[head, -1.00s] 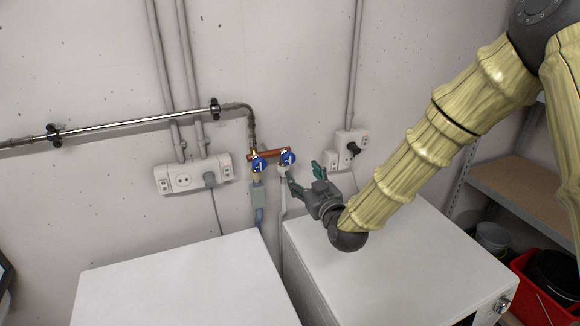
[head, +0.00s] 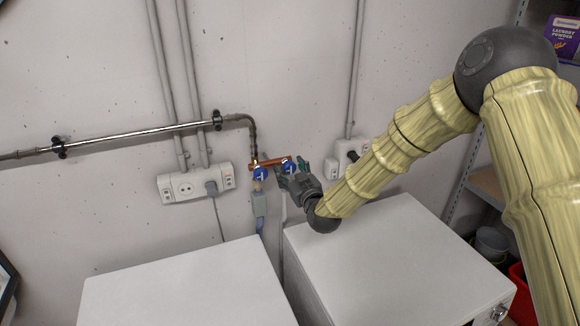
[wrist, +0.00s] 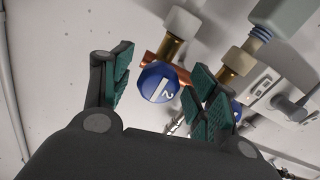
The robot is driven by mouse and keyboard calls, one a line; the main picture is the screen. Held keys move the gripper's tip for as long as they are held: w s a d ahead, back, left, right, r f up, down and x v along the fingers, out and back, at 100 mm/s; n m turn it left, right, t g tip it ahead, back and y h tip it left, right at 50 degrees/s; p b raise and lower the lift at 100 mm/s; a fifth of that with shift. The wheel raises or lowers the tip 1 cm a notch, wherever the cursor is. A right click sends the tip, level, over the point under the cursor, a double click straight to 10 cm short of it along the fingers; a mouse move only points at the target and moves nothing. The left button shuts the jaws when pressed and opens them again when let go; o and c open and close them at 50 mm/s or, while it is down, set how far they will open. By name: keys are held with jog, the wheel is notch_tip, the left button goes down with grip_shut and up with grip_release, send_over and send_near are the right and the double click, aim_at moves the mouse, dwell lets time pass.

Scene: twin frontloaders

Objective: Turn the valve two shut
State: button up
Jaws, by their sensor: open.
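Valve two is a round blue handle (wrist: 157,83) with a white "2" and a white bar, on a copper pipe in the wrist view. In the head view it is the right-hand blue handle (head: 289,168), partly covered by my fingers. My gripper (head: 293,174) is open right in front of it. In the wrist view the handle lies between the two green-padded fingers (wrist: 162,88), with gaps at both sides; I cannot tell how deep it sits between them. The other blue valve handle (head: 260,173) is just left of it, and shows partly behind the right finger in the wrist view (wrist: 237,110).
Two white machines, left (head: 190,285) and right (head: 400,265), stand below the valves with a narrow gap between. A wall socket box (head: 196,184) is left of the valves, another socket (head: 350,152) close right of my gripper. A hose (head: 259,205) hangs below the left valve.

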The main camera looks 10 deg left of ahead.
jog(key=shift+w+a, duration=0.15)
jog(key=shift+w, duration=0.05)
jog(key=shift+c, duration=0.4)
jog(key=c, duration=0.9)
jog(key=shift+c, duration=0.2)
